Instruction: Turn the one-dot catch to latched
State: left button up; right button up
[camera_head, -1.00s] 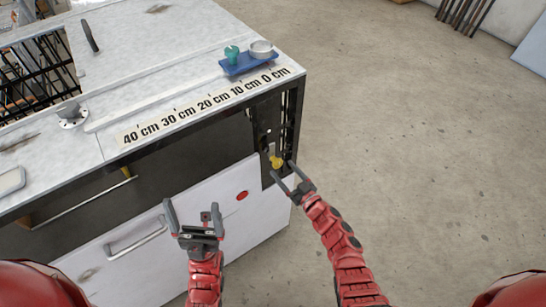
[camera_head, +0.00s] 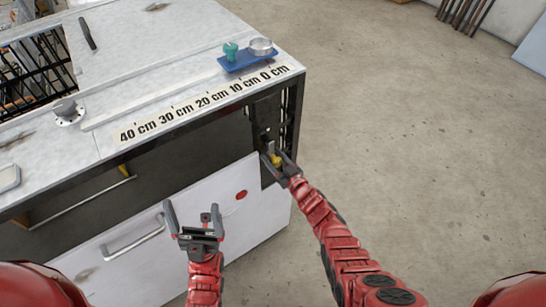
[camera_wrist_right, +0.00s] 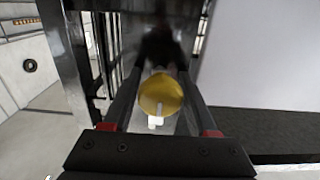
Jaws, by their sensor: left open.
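A yellow catch knob (camera_head: 277,160) sits on the dark panel at the bench's front right corner. In the right wrist view the knob (camera_wrist_right: 161,94) is round, with a small white piece in front of its lower part. My right gripper (camera_head: 273,153) has its fingers on either side of the knob. The fingers look open, with a thin gap at each side. I cannot make out any dot marking or the catch's setting. My left gripper (camera_head: 197,219) is open and empty in front of the white drawer front, left of the red button.
A white drawer front (camera_head: 130,250) with a bar handle and a red button (camera_head: 241,195) lies left of the panel. A blue tray (camera_head: 248,61) with a green piece and a metal cup stands on the bench top, behind the centimetre scale.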

grip_shut()
dwell(1.1)
